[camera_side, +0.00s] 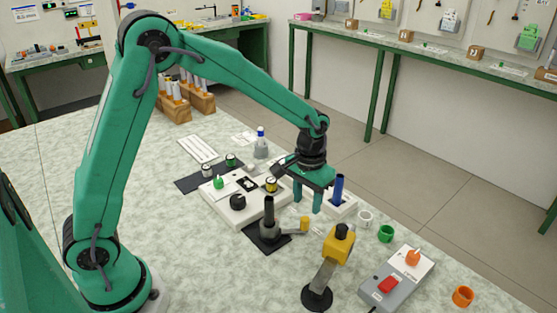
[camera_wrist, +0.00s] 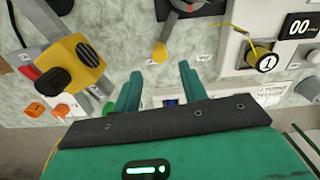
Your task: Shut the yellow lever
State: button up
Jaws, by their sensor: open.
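The yellow lever shows in the side view as a yellow knob (camera_side: 304,223) on a short grey arm, reaching out to the right of a black base with an upright dark post (camera_side: 268,217). In the wrist view the yellow knob (camera_wrist: 159,53) is just beyond my fingertips, roughly centred between them, with its arm running up to the base at the top edge. My gripper (camera_side: 307,207) points down behind the knob in the side view. Its two green fingers are apart and empty in the wrist view (camera_wrist: 158,78). I cannot tell whether a finger touches the knob.
A yellow-headed stand (camera_side: 340,246) is in front. A blue rod (camera_side: 338,188) stands in a white holder beside my gripper. White, green (camera_side: 386,233) and orange rings lie to the right, near a grey box with a red switch (camera_side: 388,285). A white panel (camera_side: 222,207) is left.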

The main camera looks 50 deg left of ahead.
aim_at(306, 218)
jog(key=shift+f, duration=3.45)
jog(key=shift+c, duration=0.4)
grip_shut()
